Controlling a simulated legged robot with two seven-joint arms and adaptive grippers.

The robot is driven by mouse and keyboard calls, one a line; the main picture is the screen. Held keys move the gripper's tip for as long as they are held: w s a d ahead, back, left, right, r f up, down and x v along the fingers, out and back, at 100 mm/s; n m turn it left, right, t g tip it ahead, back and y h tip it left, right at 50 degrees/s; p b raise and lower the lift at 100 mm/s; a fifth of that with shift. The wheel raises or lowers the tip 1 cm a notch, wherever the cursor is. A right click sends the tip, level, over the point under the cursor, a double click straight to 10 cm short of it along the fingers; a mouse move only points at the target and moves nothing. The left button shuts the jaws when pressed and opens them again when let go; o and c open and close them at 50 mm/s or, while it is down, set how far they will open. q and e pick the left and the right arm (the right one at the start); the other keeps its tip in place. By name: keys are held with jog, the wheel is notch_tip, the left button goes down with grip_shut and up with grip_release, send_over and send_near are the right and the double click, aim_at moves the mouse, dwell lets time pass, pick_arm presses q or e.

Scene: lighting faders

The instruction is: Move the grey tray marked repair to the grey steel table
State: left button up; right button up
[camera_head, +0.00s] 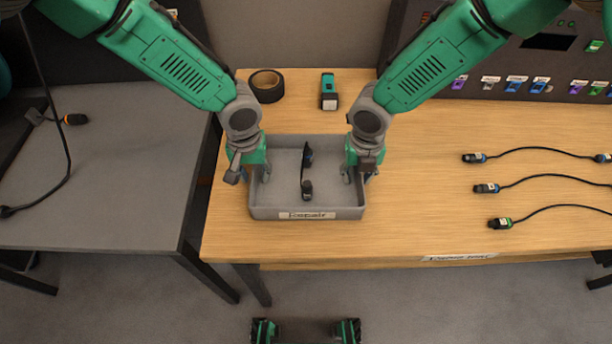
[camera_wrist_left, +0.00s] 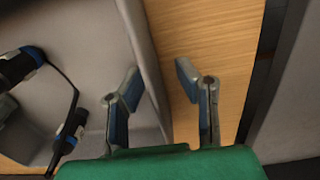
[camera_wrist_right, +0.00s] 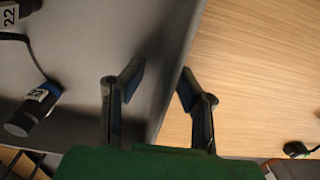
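The grey tray (camera_head: 350,213), with a label reading "Repair" on its front wall, sits on the wooden table (camera_head: 420,190) near its left end. A short black cable (camera_head: 305,175) with connectors lies in it. The grey steel table (camera_head: 110,170) stands to the left. My left gripper (camera_head: 248,177) is at the tray's left wall, its fingers (camera_wrist_left: 160,85) apart on either side of the rim. My right gripper (camera_head: 358,176) is at the right wall, its fingers (camera_wrist_right: 162,80) also apart astride the rim. Contact with the walls cannot be made out.
A black tape roll (camera_head: 266,85) and a green-black device (camera_head: 328,92) lie behind the tray. Several cables (camera_head: 540,184) lie to the right, before a fader console (camera_head: 550,60). A cable with an orange-marked connector (camera_head: 75,119) lies on the steel table; its middle is clear.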

pick_arm(q)
jog(key=shift+d, duration=0.15)
grip_shut()
pick_arm(e)
jog(key=shift+d, duration=0.1)
grip_shut()
pick_arm(q)
jog(key=shift+d, duration=0.1)
pick_arm(e)
jog(key=shift+d, duration=0.1)
pick_arm(q)
jog(key=shift+r, duration=0.15)
